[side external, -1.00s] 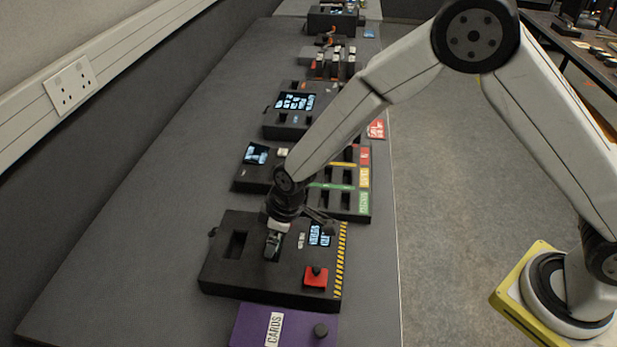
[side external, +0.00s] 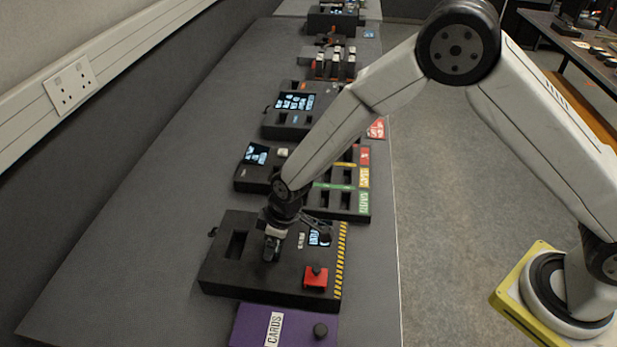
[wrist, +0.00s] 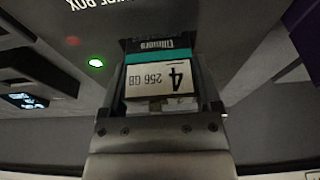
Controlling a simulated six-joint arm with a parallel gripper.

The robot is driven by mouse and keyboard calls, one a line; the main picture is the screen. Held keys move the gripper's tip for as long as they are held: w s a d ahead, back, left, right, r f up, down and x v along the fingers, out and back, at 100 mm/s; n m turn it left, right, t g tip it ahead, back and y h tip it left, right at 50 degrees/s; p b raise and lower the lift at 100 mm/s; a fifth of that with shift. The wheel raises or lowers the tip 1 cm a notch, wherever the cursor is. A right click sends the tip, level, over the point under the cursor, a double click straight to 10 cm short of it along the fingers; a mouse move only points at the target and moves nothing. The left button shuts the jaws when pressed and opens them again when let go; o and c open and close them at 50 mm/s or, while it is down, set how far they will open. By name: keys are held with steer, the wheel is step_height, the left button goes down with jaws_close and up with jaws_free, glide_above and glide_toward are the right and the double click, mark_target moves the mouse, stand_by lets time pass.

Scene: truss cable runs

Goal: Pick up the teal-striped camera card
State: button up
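The teal-striped camera card (wrist: 160,76) shows in the wrist view, with a black top part, a teal band and a white label reading "256 GB" and "4" upside down. My gripper (wrist: 160,85) has one finger along each side of the card. The fingers lie very close to its edges, and I cannot tell whether they press on it. In the side view my gripper (side external: 271,252) points down at the black box (side external: 220,268), over its middle area. The card is hidden there behind the gripper.
The box has an empty-looking slot (side external: 236,245) at left, a red switch (side external: 316,276) and a striped edge. A purple cards tray (side external: 258,326) sits in front. A colour-labelled rack (side external: 350,203) and several dark devices stand behind. The bench's left side is clear.

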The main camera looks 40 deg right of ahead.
steer(key=c, duration=0.4)
steer(key=shift+r, duration=0.1)
steer(key=shift+r, duration=0.75)
steer(key=shift+s+d+r, duration=0.95)
steer(key=shift+s+r, duration=0.95)
steer(key=shift+s, duration=0.25)
steer(key=shift+s+d+r, duration=0.9)
steer(key=shift+s+r, duration=0.95)
steer(key=shift+s, duration=0.25)
steer(key=shift+s+d+r, duration=0.95)
steer(key=shift+s+r, duration=0.95)
steer(key=shift+s, duration=0.25)
steer(key=shift+w, duration=0.1)
